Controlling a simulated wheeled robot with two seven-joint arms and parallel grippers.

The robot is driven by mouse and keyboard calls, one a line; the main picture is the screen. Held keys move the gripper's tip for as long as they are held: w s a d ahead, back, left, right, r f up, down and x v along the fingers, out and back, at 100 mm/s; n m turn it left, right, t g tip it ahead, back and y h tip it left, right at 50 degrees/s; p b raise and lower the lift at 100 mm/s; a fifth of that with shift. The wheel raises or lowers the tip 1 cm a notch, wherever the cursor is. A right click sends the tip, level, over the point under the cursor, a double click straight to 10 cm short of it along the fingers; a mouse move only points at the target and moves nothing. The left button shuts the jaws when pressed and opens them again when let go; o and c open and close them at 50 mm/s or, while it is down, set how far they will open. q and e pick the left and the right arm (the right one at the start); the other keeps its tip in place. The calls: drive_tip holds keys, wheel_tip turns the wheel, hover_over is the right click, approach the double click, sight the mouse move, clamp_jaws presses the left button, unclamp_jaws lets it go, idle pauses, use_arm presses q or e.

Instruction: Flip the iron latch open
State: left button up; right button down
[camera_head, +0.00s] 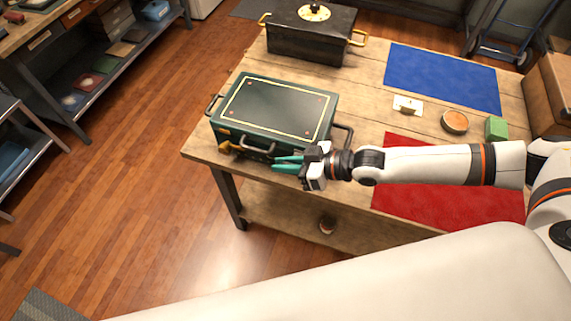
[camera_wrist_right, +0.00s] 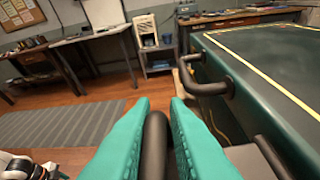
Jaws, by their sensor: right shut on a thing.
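A dark green case (camera_head: 277,105) with a yellow-lined lid lies shut on the wooden table. It also shows in the right wrist view (camera_wrist_right: 270,85). My right gripper (camera_head: 274,164) is at the right part of the case's front, its teal fingers pointing left. In the right wrist view the fingers (camera_wrist_right: 158,110) are shut on a dark rounded bar, which looks like the iron latch (camera_wrist_right: 155,132). Its join to the case is hidden. A dark front handle (camera_head: 258,148) is beside the fingertips, with a brass fitting (camera_head: 226,143) left of it. My left gripper is out of view.
A black chest (camera_head: 310,40) stands behind the case. Blue (camera_head: 440,76) and red (camera_head: 450,205) mats, a small white plate (camera_head: 407,105), a round wooden piece (camera_head: 455,122) and a green block (camera_head: 496,129) lie to the right.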

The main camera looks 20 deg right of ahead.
drive_tip(key=shift+s+a+f, duration=0.1)
drive_tip(key=shift+s, duration=0.05)
drive_tip(key=c, duration=1.5)
unclamp_jaws()
drive_tip(key=shift+d+r, duration=0.2)
drive_tip(key=shift+d, duration=0.1)
drive_tip(key=v, duration=1.1)
drive_tip(key=shift+s+d+r, duration=0.1)
drive_tip(key=shift+s+r, duration=0.05)
drive_tip(key=shift+s, duration=0.05)
